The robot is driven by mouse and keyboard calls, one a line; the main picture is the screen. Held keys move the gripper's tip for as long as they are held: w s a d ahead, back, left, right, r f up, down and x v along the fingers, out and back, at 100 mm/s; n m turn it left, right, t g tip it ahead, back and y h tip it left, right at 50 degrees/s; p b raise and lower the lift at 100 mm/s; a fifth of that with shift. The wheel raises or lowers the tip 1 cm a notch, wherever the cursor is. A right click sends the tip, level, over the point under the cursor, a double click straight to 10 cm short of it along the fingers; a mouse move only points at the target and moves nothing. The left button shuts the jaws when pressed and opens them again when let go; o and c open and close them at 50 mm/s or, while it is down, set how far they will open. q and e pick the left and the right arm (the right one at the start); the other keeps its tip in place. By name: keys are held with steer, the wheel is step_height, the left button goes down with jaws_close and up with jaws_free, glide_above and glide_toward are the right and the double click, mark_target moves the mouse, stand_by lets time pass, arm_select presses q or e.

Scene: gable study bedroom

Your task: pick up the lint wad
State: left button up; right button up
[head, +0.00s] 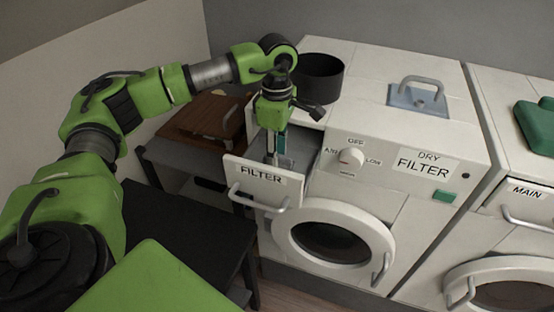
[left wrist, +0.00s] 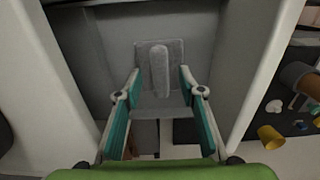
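The lint wad (left wrist: 160,70) is a grey, upright, elongated lump in the left wrist view. It stands against a lighter grey square panel (left wrist: 176,52) inside the open filter drawer. The drawer (head: 262,181), with its FILTER front and bar handle, is pulled out of the white dryer. My left gripper (head: 277,157) points down into the drawer. Its teal-padded fingers are open, and in the left wrist view the wad shows between their tips (left wrist: 159,82), with a gap on each side. The wad is hidden in the head view. My right gripper is in neither view.
A black pot (head: 320,77) stands on the dryer beside my left wrist. A control knob (head: 351,156) sits right of the drawer. A wooden box (head: 203,117) is at left, above a dark table (head: 190,235). A yellow cup (left wrist: 270,138) lies at right in the wrist view.

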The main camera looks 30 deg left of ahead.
arm_select(q)
steer(key=shift+f, duration=0.2)
steer(key=shift+c, duration=0.3)
steer(key=c, duration=1)
steer(key=shift+o, duration=0.2)
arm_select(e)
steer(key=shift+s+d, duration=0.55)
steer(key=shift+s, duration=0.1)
arm_select(q)
steer(key=shift+r, duration=0.2)
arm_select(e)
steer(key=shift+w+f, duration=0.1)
